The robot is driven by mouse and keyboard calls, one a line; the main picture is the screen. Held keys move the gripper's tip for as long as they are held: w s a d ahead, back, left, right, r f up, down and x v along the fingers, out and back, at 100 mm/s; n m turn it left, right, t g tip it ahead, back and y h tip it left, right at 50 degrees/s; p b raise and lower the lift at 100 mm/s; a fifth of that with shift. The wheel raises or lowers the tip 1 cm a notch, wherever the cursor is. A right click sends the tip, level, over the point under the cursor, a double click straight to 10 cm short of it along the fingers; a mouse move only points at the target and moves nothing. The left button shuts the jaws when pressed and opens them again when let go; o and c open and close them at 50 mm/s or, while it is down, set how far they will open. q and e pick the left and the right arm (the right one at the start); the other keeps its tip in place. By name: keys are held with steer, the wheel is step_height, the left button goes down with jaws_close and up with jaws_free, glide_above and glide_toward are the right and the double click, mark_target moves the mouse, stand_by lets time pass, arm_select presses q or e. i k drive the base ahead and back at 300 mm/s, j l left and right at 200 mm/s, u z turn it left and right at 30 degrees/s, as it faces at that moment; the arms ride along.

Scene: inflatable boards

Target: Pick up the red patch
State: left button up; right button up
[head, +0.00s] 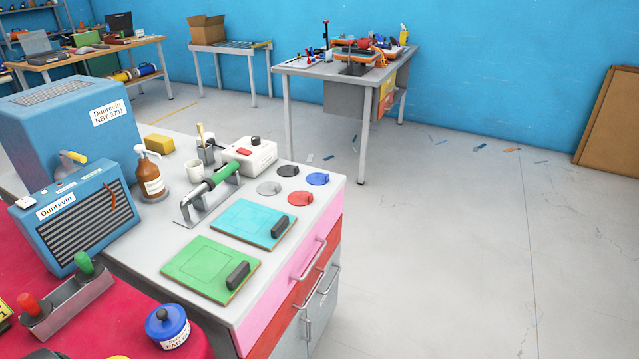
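The red patch (300,198) is a small flat disc with a darker tab. It lies on the grey worktop (335,185) near its right edge. A blue patch (317,179) lies just beyond it, a black patch (288,170) lies behind it, and a grey patch (269,188) lies to its left. Nothing covers the red patch. Neither of my grippers shows in the head view.
A cyan board (249,222) and a green board (208,264), each with a black block, lie nearer. A green-handled tool (218,178) stands left of the patches. A white box (249,154) stands behind. Open floor (440,260) lies to the right.

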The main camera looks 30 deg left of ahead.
mark_target(297, 198)
steer(key=i, duration=2.5)
steer(key=i+u, duration=0.4)
steer(key=i+l+u, duration=0.25)
steer(key=i+u, duration=0.2)
steer(key=i+l+u, duration=0.4)
steer(key=k+j, duration=0.1)
